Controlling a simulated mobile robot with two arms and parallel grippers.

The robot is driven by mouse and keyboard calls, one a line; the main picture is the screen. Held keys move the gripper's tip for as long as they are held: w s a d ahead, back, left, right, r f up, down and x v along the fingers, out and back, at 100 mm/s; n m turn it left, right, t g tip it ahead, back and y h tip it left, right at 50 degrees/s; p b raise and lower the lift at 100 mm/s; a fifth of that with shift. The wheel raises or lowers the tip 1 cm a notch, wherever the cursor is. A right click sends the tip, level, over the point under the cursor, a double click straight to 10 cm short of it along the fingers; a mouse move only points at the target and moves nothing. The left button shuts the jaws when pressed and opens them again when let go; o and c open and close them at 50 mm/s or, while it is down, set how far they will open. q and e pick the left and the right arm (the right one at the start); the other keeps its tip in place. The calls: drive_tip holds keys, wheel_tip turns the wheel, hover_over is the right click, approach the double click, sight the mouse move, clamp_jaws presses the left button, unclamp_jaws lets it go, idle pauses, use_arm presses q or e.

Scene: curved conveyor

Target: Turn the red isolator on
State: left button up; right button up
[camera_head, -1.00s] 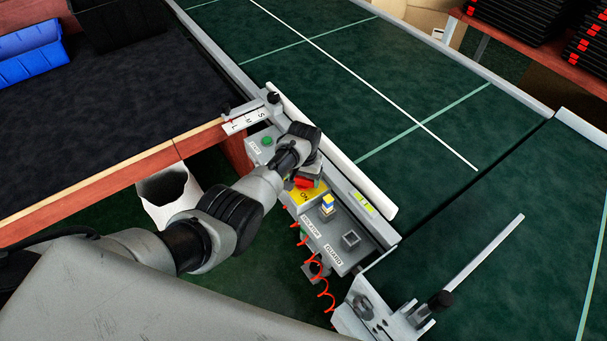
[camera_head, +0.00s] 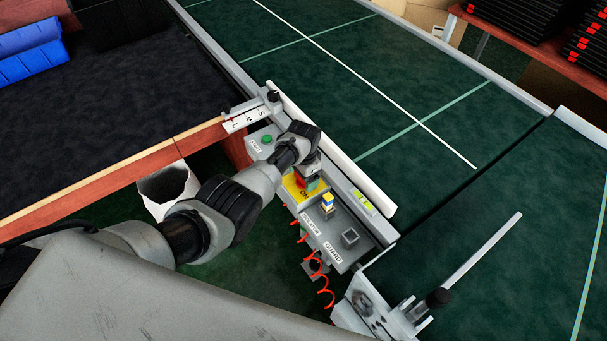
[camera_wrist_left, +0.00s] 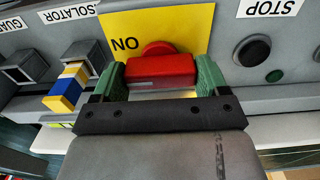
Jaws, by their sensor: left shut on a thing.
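The red isolator handle (camera_wrist_left: 160,72) stands on a yellow plate (camera_wrist_left: 190,30) marked ON, on the grey control box (camera_head: 334,243). In the wrist view its bar runs left to right between the two green fingertips of my left gripper (camera_wrist_left: 160,84). The gripper is shut on the bar. In the head view the red handle (camera_head: 300,183) is mostly hidden by my left gripper (camera_head: 311,180). An ISOLATOR label (camera_head: 312,223) is beside the yellow plate. My right gripper is not in view.
Near the handle are a blue, yellow and white key block (camera_head: 327,203) and an empty square GUARD socket (camera_head: 350,238). A green button (camera_head: 267,140) is at the box's far end. The green conveyor (camera_head: 420,100) lies behind. A red coiled cord (camera_head: 316,268) hangs in front.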

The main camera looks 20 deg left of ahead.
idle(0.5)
use_arm(q)
drive_tip(key=o, duration=0.9)
drive_tip(key=shift+r, duration=0.3)
wheel_tip(320, 180, up, 10)
drive_tip(key=shift+r+p, duration=0.1)
drive_tip(key=shift+p, duration=1.05)
